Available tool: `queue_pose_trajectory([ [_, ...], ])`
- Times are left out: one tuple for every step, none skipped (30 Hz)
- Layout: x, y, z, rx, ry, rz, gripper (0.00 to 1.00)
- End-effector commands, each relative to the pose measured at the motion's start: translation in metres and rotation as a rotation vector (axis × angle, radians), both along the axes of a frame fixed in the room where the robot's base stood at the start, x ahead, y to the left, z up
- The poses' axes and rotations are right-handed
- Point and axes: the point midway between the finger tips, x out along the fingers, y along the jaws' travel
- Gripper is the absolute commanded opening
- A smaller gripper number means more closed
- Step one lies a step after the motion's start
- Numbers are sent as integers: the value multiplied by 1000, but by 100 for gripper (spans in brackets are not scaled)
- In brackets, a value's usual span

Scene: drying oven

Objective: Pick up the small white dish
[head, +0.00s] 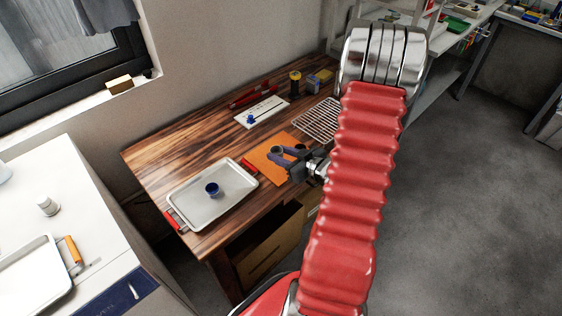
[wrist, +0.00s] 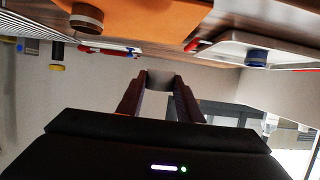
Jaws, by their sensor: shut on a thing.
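My gripper (head: 277,154) is over the orange mat on the wooden table, its dark fingers pointing left. In the wrist view my gripper (wrist: 162,80) is shut on a small pale thing, the small white dish (wrist: 161,76), between its fingertips. It looks grey in shade, and the fingers hide part of it. In the head view I cannot make out the held dish clearly. The wrist view shows the table upside down along its top edge, apart from the fingertips.
A blue dish (head: 213,190) stands in the white tray (head: 188,217) with red handles. A brown dish (wrist: 87,17) stands on the orange mat (wrist: 150,14). A wire rack (head: 318,121) and a white board (head: 268,108) lie farther back. The wall is behind the table.

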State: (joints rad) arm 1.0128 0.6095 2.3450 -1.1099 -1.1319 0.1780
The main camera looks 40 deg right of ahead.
Motion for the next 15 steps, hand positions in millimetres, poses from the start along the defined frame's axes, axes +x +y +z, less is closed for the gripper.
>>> queue_pose_trajectory([
  [0,0,7,-2,-1,0,11],
  [0,0,10,-2,-1,0,11],
  [0,-1,14,-2,-1,0,11],
  [0,0,16,-2,-1,0,11],
  [0,0,18,-2,0,1,11],
  [0,0,21,-1,-1,0,11],
  [0,0,22,-1,-1,0,11],
  [0,0,23,-1,-1,0,11],
  [0,0,25,-1,-1,0,11],
  [0,0,25,-1,0,0,11],
  [0,0,26,0,0,0,11],
  [0,0,26,0,0,0,11],
  [0,0,26,0,0,0,11],
  [0,0,26,0,0,0,11],
  [0,0,26,0,0,0,11],
])
